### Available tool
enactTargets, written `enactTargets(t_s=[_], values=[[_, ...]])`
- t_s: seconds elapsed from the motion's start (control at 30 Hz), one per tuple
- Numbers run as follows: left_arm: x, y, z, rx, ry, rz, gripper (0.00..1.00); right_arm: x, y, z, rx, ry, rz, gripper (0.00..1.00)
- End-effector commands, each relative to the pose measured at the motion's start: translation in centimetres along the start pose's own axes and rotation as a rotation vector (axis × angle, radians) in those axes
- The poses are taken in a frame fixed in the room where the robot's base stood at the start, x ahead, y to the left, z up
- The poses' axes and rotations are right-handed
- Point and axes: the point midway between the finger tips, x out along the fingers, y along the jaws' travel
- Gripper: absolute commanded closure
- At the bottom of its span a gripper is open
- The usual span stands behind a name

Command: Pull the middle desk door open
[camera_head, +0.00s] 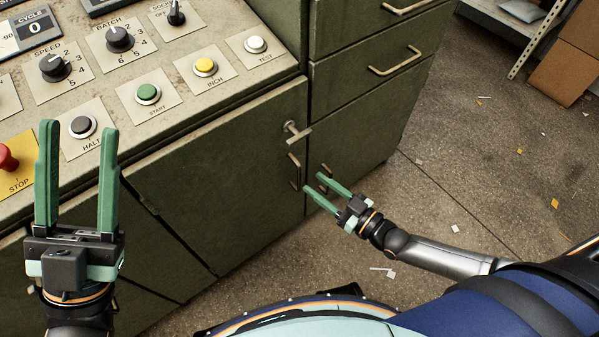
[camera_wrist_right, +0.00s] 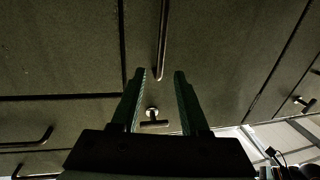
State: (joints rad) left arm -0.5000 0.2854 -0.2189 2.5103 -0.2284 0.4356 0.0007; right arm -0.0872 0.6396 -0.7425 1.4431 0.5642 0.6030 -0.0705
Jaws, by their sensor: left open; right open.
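The middle desk door (camera_head: 215,185) is dark green and looks closed, flush with the desk front. Its upright bar handle (camera_head: 295,172) is near its right edge, below a T-shaped latch (camera_head: 297,132). My right gripper (camera_head: 313,182) is open just in front of this handle, near the door seam. In the right wrist view, the handle (camera_wrist_right: 162,40) shows beyond and between the open fingertips (camera_wrist_right: 160,72), with the latch (camera_wrist_right: 153,118) between the fingers in the picture. I cannot tell whether the fingers straddle the bar. My left gripper (camera_head: 79,128) is open and empty before the control panel.
The panel carries several buttons and knobs. Cardboard boxes (camera_head: 562,70) stand at the upper right. The floor (camera_head: 480,160) has only scraps.

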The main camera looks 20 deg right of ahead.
Motion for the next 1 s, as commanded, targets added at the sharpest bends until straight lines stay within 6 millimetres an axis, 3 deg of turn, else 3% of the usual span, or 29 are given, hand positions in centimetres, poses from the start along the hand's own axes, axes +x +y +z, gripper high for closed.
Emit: enactTargets(t_s=[0.1,0.3,0.73,1.0], values=[[-0.6,0.4,0.6,-0.009,-0.002,0.001,0.5,2.6,0.0,0.2,0.001,0.003,0.0,0.55],[-1.1,0.7,1.1,-0.023,-0.003,0.001,0.5,5.5,0.0,0.2,0.001,0.001,0.0,0.55],[-1.2,0.7,1.2,-0.031,-0.004,0.0,0.5,6.6,0.0,0.1,0.001,-0.002,0.0,0.55],[-1.2,0.8,1.2,-0.031,-0.005,0.001,0.5,6.5,0.0,0.1,0.001,-0.002,0.0,0.83]])
